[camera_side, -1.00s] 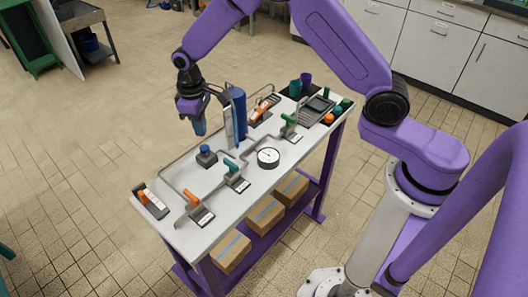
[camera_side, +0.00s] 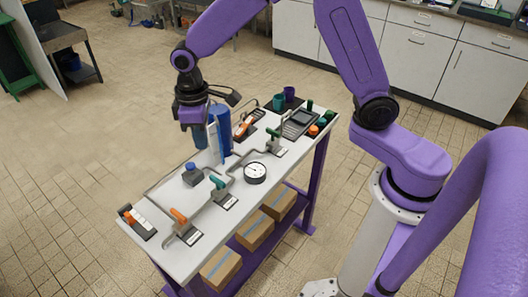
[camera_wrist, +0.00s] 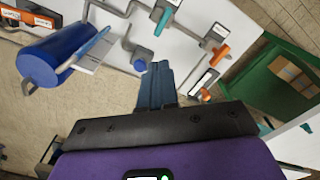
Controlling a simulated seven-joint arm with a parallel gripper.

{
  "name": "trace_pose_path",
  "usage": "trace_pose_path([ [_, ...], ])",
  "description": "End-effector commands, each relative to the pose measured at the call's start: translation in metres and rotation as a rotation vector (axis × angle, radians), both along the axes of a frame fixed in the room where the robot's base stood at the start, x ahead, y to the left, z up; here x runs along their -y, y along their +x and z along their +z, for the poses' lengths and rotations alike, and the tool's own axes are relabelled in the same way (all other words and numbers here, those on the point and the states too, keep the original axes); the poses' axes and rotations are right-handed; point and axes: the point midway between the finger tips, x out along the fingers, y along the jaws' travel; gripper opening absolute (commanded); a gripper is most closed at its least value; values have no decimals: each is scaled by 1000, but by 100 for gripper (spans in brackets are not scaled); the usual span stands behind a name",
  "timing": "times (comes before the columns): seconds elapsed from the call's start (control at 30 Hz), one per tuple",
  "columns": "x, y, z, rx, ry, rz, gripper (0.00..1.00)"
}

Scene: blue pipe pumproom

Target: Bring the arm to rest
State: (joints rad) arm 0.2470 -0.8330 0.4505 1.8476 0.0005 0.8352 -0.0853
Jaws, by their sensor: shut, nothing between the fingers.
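My gripper (camera_side: 200,143) hangs over the far long side of the white-topped table (camera_side: 181,262), fingers pointing down. Its blue fingers are together with nothing between them; they also show shut in the wrist view (camera_wrist: 156,72). In the side view the fingers appear just left of the upright blue cylinder (camera_side: 222,130); whether they touch it cannot be told there. In the wrist view the cylinder (camera_wrist: 48,60) is well to the left, apart from the fingers.
The table holds a blue-knobbed valve (camera_side: 192,175), orange-handled valve (camera_side: 180,218), teal-handled valve (camera_side: 217,183), green-handled valve (camera_side: 272,138), and round gauge (camera_side: 255,172). Cups and a grey handheld device (camera_side: 300,122) stand at the right end. Cardboard boxes (camera_side: 255,237) lie below.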

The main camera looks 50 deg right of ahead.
Motion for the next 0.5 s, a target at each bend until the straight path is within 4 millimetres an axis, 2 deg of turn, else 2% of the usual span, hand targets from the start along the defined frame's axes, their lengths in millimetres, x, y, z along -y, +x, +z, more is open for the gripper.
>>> trace_pose_path([
  [0.03,2,-17,9,4,3,26,0],
  [0.2,13,-71,31,6,5,107,0],
  [0.5,51,-168,55,11,12,251,0],
])
